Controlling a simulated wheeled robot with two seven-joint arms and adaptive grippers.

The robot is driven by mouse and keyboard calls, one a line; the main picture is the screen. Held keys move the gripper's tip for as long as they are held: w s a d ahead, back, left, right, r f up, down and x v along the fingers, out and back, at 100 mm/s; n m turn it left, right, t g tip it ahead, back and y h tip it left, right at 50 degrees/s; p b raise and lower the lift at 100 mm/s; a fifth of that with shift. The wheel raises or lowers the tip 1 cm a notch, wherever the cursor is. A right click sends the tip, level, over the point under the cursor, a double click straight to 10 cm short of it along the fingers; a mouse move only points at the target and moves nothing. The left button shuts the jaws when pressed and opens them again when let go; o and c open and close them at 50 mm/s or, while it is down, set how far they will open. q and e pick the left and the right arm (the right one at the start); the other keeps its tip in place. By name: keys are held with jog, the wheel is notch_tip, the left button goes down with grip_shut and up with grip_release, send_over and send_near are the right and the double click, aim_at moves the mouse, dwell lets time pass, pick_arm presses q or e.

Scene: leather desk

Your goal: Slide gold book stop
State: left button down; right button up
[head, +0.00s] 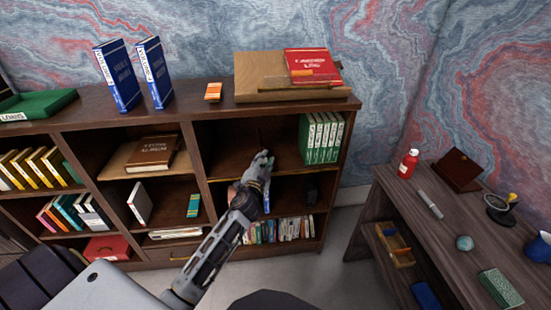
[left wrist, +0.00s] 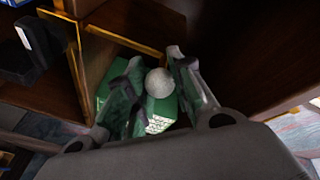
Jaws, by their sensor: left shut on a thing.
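My left gripper (head: 263,158) reaches into the upper right compartment of the bookcase, left of the row of green books (head: 321,138). In the left wrist view its fingers stand on either side of a pale round knob (left wrist: 160,84) and close on it. Green books show behind the knob. A thin gold-edged panel (left wrist: 113,35), perhaps the gold book stop, shows beside it. I cannot tell whether the knob is joined to this panel. The stop is not clear in the head view, where the gripper covers that spot. My right gripper is out of view.
The bookcase (head: 200,114) has dividers and shelves close around the gripper. Small books (head: 278,230) fill the shelf below. A red book (head: 306,62) lies on a wooden board on top. A dark desk (head: 400,204) with a red bottle (head: 408,164) stands at right.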

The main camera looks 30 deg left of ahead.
pick_arm(q)
jog(key=shift+s+a, duration=0.5)
jog(key=shift+a, duration=0.2)
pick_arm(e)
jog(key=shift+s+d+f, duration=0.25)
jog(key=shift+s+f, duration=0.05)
pick_arm(q)
jog(key=c, duration=1.2)
grip_release()
jog(key=shift+s, duration=0.1)
jog(key=shift+v, duration=5.9)
